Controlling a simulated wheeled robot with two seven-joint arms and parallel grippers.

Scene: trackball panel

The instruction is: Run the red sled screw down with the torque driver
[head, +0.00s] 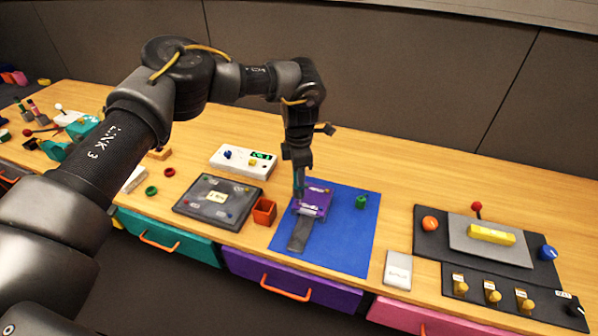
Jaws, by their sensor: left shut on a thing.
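My left gripper (299,172) reaches down over the blue mat (345,240) and is shut on a slim dark tool, which I take to be the torque driver; it is small and mostly covered by the fingers. The tool points down at the left part of the purple sled block (317,201). I cannot tell whether its tip touches anything. A dark grey strip (300,236) extends from the purple block toward the front edge. The red screw cannot be made out; the gripper and tool cover that area. My right gripper is not in view.
A small orange-red bin (264,211) and a dark panel (219,200) stand left of the mat. A green piece (361,202) sits on the mat's right. A white box with a green display (243,161) is behind. A grey card (398,270) and a trackball panel (487,242) lie right.

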